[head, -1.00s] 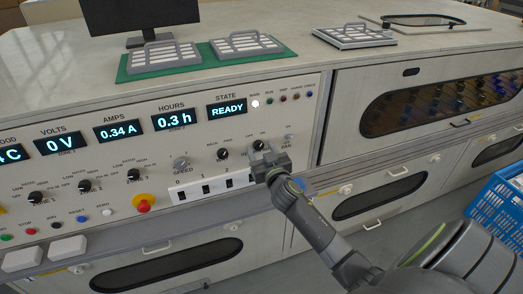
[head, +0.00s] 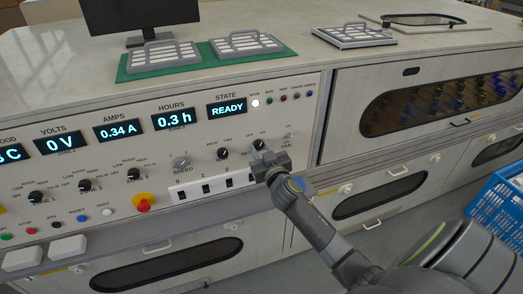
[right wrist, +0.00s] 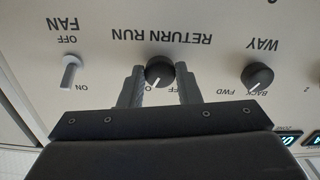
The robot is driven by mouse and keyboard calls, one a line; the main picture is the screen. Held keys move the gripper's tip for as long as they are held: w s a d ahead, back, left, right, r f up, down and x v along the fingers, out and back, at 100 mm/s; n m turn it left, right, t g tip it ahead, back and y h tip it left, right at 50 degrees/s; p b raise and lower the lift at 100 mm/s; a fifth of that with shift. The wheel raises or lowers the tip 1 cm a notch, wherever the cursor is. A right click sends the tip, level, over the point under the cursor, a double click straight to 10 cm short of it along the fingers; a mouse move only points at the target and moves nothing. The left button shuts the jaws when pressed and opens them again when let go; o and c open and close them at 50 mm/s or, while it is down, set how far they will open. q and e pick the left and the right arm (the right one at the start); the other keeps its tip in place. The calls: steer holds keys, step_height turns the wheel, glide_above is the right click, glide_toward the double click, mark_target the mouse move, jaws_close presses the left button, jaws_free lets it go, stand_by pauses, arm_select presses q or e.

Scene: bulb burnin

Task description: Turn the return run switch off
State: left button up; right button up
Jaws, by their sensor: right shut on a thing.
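The return run switch is a dark round knob (right wrist: 159,71) with a white pointer line, seen upside down in the right wrist view. Its pointer aims down and slightly left in that view, toward the label on the left, which is partly covered. In the head view the knob (head: 259,145) shows just above my gripper. My right gripper (right wrist: 161,80) has one finger on each side of the knob and is shut on it. In the head view the right gripper (head: 264,156) is against the panel. My left gripper is not in view.
The way knob (right wrist: 259,77) and the fan toggle (right wrist: 70,72) flank the switch, clear of the fingers. A row of black switches (head: 205,189) lies below left. A red emergency button (head: 142,203) is farther left. A blue crate (head: 497,205) stands at the right.

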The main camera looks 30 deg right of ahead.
steer(key=n, duration=0.5)
steer(key=shift+n+p, duration=0.3)
steer(key=shift+n, duration=0.1)
steer(key=n+p, duration=0.1)
steer(key=n, duration=0.4)
steer(key=shift+n, duration=0.4)
steer(key=o, duration=1)
steer(key=b+v, duration=0.1)
steer(key=v, duration=1.6)
steer(key=shift+s+a+r, duration=0.1)
steer(key=shift+s, duration=0.1)
